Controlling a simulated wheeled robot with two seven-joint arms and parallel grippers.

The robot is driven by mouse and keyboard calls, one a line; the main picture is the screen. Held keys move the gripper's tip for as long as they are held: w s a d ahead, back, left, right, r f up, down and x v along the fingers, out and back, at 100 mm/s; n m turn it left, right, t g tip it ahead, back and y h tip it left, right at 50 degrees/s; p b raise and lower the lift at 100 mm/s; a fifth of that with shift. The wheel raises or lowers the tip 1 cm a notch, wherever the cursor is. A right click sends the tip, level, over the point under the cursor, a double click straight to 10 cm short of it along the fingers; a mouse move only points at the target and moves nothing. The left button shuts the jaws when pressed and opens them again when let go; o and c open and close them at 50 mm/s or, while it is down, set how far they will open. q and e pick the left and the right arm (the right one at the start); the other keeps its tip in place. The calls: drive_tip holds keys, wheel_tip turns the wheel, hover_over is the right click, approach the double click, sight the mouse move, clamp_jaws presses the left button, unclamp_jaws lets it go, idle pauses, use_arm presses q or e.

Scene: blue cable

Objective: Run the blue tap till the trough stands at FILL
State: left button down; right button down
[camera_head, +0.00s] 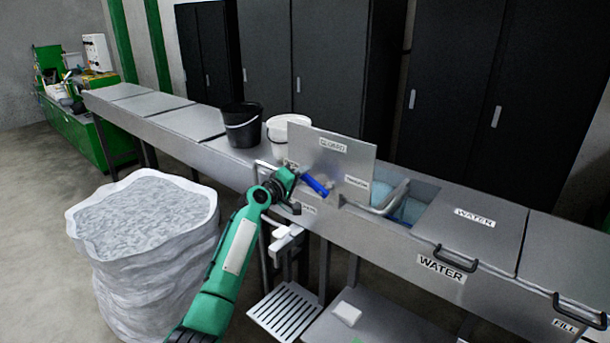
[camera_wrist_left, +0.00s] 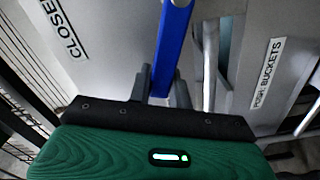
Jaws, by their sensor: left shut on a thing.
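The blue tap lever (camera_head: 316,186) sticks out at the front of the metal trough bench, just below the upright guard plate. In the left wrist view the blue lever (camera_wrist_left: 173,45) runs up between the fingers. My left gripper (camera_head: 298,184) is shut on the lever; its fingers also show in the left wrist view (camera_wrist_left: 163,90). The trough opening (camera_head: 411,203) shows some pale blue water inside, partly hidden by the plate and a metal handle. A FILL label (camera_head: 564,326) is at the lower right; no level mark is readable. My right gripper is not in view.
The guard plate (camera_head: 331,155) rises close behind my left gripper. A black bucket (camera_head: 241,126) and a white bucket (camera_head: 283,134) stand on the bench. A large white sack (camera_head: 146,222) is left of my arm. A slatted rack (camera_head: 286,311) sits below.

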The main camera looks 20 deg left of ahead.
use_arm(q)
drive_tip(key=shift+w+a+f+n, duration=0.1)
drive_tip(key=shift+a+f+n, duration=0.15)
drive_tip(key=shift+f+n, duration=0.8)
drive_tip(key=shift+r+n, duration=0.15)
drive_tip(key=shift+n, duration=0.1)
drive_tip(key=c, duration=1.3)
unclamp_jaws()
drive_tip(key=shift+b, duration=0.3)
drive_tip(key=shift+b+v, duration=1.35)
drive_tip(key=shift+v, duration=5.55)
